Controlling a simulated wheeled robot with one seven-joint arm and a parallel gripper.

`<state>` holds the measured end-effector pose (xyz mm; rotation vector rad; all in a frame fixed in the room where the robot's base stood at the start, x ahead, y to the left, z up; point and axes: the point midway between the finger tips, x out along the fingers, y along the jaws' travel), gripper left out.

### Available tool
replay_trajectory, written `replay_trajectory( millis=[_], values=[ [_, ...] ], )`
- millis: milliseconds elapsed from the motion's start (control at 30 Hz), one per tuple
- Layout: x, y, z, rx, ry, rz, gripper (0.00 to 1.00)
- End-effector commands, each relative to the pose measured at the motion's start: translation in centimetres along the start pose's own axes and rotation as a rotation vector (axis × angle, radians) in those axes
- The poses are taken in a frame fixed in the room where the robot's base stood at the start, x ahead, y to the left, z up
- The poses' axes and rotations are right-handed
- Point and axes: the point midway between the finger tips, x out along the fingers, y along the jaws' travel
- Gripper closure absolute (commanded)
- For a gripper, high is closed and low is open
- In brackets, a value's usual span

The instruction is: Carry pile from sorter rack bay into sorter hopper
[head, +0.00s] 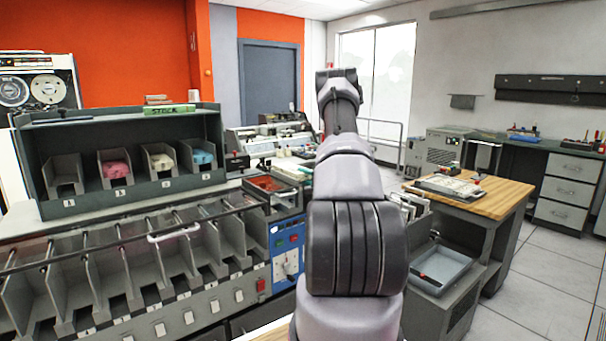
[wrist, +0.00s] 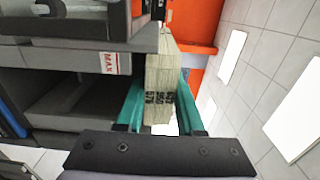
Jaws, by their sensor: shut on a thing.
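My gripper (wrist: 160,82) is shut on a pale cream pile of punch cards (wrist: 161,70), held between two teal fingers with dark printing on its near edge. A grey housing with a MAX label (wrist: 117,63) is right beside the pile; I cannot tell whether they touch. In the head view my arm hides the gripper and the held pile. The sorter rack (head: 120,130) stands at the left, with pink (head: 115,169), cream (head: 162,161) and blue (head: 202,157) piles in bays and an empty leftmost bay. A box with a red inside (head: 268,184), perhaps the hopper, sits at the sorter's right end.
A row of grey sorter pockets (head: 150,262) runs below the rack, with a rail in front. A blue control panel (head: 288,252) is at the sorter's right end. A wood-topped table (head: 500,195) with a grey tray (head: 440,272) stands right. The floor at far right is clear.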

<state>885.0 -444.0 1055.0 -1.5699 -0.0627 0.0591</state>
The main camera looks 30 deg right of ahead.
Motion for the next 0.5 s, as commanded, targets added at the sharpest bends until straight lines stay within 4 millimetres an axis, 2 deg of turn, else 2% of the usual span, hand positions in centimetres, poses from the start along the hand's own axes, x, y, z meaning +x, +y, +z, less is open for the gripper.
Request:
replay_trajectory(
  millis=[300,500],
  values=[
    [0.04,0.0,-0.03,0.0,0.0,-0.003,1.0],
    [0.05,0.76,-0.04,0.001,0.0,-0.002,1.0]
  ],
)
